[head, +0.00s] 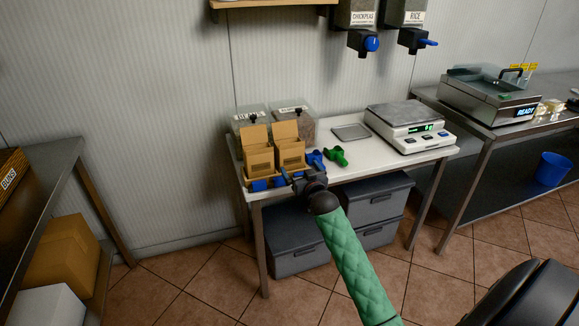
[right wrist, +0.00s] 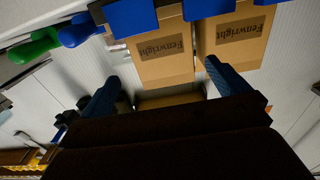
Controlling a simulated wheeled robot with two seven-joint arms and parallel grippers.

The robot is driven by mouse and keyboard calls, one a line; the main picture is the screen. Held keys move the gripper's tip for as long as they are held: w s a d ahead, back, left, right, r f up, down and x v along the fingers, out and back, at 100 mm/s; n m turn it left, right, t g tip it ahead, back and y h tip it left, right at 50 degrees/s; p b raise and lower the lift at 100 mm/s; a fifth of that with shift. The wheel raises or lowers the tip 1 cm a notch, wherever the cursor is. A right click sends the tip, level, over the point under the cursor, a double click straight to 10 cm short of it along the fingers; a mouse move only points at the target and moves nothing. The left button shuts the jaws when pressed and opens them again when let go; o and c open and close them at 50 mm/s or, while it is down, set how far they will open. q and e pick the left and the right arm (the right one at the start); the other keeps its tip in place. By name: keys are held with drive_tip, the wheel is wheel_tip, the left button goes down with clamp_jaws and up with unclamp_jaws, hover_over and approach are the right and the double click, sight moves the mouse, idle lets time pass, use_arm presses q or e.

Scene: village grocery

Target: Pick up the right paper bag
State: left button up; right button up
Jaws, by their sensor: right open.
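The right paper bag (head: 290,153) is a brown, open-topped bag standing beside the left paper bag (head: 257,159) in a low holder on the white table. My right gripper (head: 303,180) is in front of the right bag, open and empty. In the right wrist view, which is turned over, the right bag (right wrist: 165,52) shows a "Fenwright" label and lies between and beyond the spread fingers (right wrist: 165,88). The left bag (right wrist: 238,36) is next to it there. I cannot tell the exact gap to the bag. My left gripper is not in view.
Blue and green scoops (head: 337,157) lie right of the bags. Clear bins (head: 298,119) stand behind them. A small tray (head: 351,132) and a scale (head: 404,122) stand farther right. Grey boxes (head: 297,244) sit below the white table (head: 375,166).

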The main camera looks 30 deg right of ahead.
sight(292, 157)
drive_tip(key=shift+x, duration=1.2)
drive_tip(key=p+x, duration=0.1)
drive_tip(key=x, duration=0.3)
drive_tip(key=shift+w+a+r+p, duration=0.1)
drive_tip(key=shift+a+r+p, duration=0.1)
drive_tip(key=shift+p, duration=0.1)
drive_tip(key=shift+w+d, duration=0.15)
drive_tip(key=shift+w, duration=0.15)
drive_tip(key=shift+w+f, duration=0.1)
drive_tip(key=shift+w, duration=0.15)
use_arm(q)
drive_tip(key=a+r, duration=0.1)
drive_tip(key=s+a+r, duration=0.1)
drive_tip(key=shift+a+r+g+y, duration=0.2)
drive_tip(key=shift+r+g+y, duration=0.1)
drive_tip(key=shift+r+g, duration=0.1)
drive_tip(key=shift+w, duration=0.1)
use_arm(e)
drive_tip(key=shift+c, duration=0.2)
drive_tip(key=c, duration=0.6)
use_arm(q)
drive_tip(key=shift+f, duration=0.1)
use_arm(e)
drive_tip(key=shift+c, duration=0.2)
